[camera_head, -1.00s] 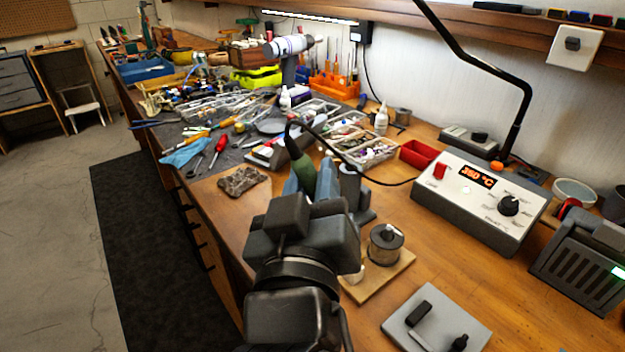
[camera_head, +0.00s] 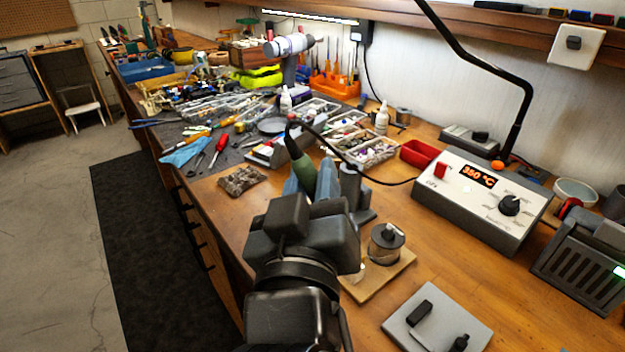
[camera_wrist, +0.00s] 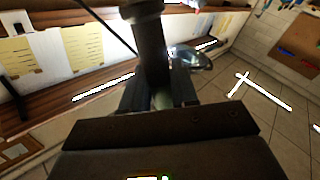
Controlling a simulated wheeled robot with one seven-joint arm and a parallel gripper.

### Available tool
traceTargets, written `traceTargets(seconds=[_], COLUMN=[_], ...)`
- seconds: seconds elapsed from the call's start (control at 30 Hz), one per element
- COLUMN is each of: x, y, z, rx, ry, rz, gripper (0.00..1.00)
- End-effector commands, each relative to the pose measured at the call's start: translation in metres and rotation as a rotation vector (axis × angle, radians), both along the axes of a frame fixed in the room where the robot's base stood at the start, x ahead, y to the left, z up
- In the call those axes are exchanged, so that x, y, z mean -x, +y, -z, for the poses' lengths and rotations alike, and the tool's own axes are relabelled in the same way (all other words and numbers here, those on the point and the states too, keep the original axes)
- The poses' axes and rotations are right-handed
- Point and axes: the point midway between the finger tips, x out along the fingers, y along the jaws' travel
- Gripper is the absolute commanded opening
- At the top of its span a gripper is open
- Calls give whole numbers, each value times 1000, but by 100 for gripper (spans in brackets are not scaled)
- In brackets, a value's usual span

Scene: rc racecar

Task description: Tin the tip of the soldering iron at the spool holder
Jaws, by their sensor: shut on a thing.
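In the wrist view my gripper (camera_wrist: 160,95) holds a dark upright shaft, which looks like the iron's handle. The iron's tip is hidden behind my wrist. The spool holder (camera_head: 386,246), a dark-topped spool on a wooden board (camera_head: 378,287), stands to the right of my wrist in the head view. I cannot tell how far the tip is from it.
A dark grey upright stand (camera_head: 352,190) is close to the right of my gripper. The soldering station (camera_head: 480,205) reads 350 °C. A grey pad (camera_head: 437,318) with small dark items lies at the front. A brown crumpled pad (camera_head: 242,180) lies left. The cable crosses the bench.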

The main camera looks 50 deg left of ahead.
Motion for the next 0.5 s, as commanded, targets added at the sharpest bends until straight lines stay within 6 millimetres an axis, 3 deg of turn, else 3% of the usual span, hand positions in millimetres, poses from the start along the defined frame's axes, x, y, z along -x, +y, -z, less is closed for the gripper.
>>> traceTargets(seconds=[0.5], x=[0], y=[0], z=[4], rx=[0], ry=[0], rz=[0], gripper=[2])
